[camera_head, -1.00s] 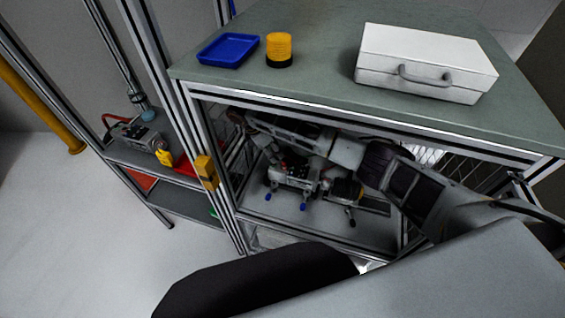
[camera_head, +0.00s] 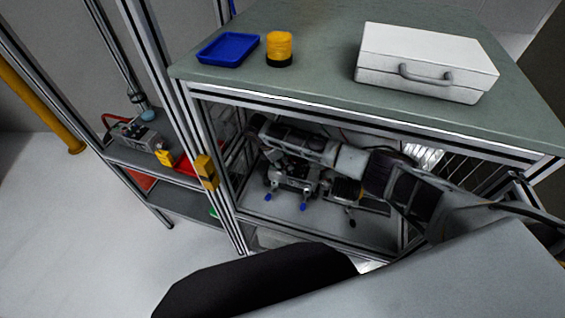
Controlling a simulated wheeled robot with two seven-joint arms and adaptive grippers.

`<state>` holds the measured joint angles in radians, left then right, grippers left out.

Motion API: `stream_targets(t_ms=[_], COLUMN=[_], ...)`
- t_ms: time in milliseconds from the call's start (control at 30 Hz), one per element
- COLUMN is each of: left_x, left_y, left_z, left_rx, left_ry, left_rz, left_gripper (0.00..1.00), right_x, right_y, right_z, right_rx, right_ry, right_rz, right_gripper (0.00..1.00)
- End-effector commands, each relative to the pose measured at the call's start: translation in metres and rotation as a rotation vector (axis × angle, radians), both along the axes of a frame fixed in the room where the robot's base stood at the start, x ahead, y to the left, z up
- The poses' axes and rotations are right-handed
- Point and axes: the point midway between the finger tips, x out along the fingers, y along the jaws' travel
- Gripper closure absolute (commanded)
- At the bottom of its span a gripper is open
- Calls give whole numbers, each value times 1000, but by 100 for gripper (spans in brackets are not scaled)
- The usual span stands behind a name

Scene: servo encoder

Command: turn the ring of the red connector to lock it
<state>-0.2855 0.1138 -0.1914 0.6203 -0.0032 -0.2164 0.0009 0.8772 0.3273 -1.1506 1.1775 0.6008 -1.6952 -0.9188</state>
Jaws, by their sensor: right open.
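My right arm reaches in from the right, under the table top, into the lower bay of the bench. My right gripper (camera_head: 259,130) is at the far left end of that arm, small and dark in the shade. It is open, and I see nothing between its fingers. A grey device (camera_head: 295,176) with blue-tipped fittings sits on the shelf of the bay, below and in front of the gripper. I cannot make out the red connector or its ring; the arm and shade hide part of the bay. My left gripper is not in view.
The green table top (camera_head: 320,75) carries a blue tray (camera_head: 228,49), a yellow and black cylinder (camera_head: 279,48) and a white case (camera_head: 425,62). Metal posts and the table's front edge frame the bay. A side shelf (camera_head: 185,201) stands at left.

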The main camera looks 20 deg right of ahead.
Motion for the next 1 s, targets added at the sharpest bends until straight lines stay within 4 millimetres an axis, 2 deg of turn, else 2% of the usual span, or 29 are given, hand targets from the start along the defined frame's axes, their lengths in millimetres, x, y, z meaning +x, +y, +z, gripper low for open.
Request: stream_targets(t_ms=[167, 533, 1000], left_x=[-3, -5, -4], left_y=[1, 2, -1], left_z=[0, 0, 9], left_rx=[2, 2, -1], left_ry=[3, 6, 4], left_rz=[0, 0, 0], left_gripper=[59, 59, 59], right_x=[0, 0, 0], right_y=[0, 0, 1], right_z=[0, 0, 1], right_rx=[0, 0, 1], right_ry=[0, 0, 3], right_rz=[0, 0, -79], right_gripper=[52, 98, 99])
